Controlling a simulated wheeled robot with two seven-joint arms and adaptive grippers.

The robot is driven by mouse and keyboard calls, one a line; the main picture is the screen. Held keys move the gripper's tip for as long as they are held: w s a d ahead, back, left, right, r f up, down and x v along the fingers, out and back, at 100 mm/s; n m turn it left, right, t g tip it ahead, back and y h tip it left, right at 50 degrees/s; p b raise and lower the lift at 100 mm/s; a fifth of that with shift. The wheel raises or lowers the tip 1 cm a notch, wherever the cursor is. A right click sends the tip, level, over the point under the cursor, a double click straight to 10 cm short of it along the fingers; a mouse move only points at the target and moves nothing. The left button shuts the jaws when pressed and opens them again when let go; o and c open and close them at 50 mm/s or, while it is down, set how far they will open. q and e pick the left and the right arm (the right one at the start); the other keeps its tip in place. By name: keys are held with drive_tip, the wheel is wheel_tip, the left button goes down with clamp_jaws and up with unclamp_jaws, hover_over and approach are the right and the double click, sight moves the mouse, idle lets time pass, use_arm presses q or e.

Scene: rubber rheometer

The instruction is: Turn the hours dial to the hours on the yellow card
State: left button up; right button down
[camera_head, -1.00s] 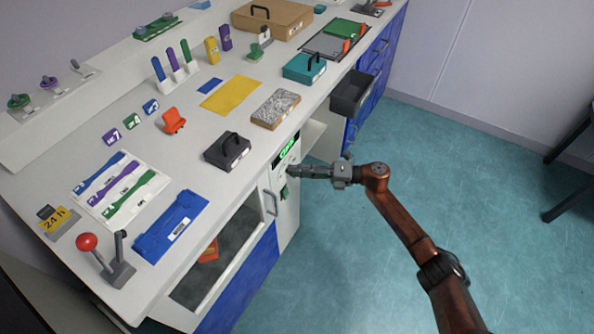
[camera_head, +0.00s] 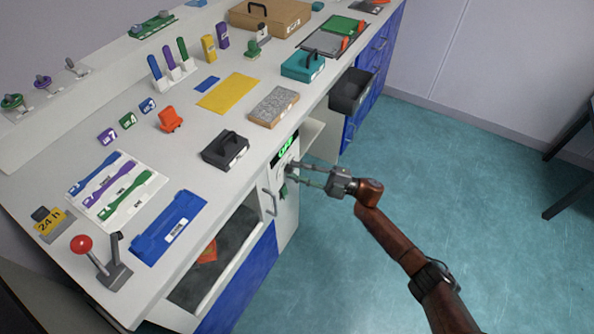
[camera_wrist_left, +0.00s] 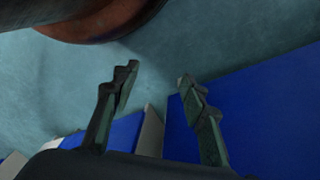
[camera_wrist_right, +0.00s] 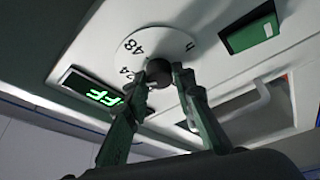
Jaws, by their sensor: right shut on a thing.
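The hours dial is a white disc (camera_wrist_right: 140,44) with a dark round knob (camera_wrist_right: 159,73) in the right wrist view; the numbers 24 and 48 are readable. My right gripper (camera_head: 290,173) is at the cabinet's front panel in the head view. In the right wrist view its fingertips (camera_wrist_right: 160,76) are on both sides of the knob, shut on it. They hide part of the disc. The yellow card (camera_head: 50,222) reads 24 h and stands at the bench's left end. My left gripper (camera_wrist_left: 158,82) is empty, its fingers apart, above the floor and blue cabinet fronts.
A green-lit display (camera_wrist_right: 98,93) is beside the dial, reading partly as FF. A green switch (camera_wrist_right: 252,34) is on its other side.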

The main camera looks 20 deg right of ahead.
drive_tip(key=shift+m, duration=0.4)
drive_tip(key=c, duration=1.6)
unclamp_jaws()
drive_tip(key=v, duration=1.2)
drive_tip(key=shift+f, duration=0.1)
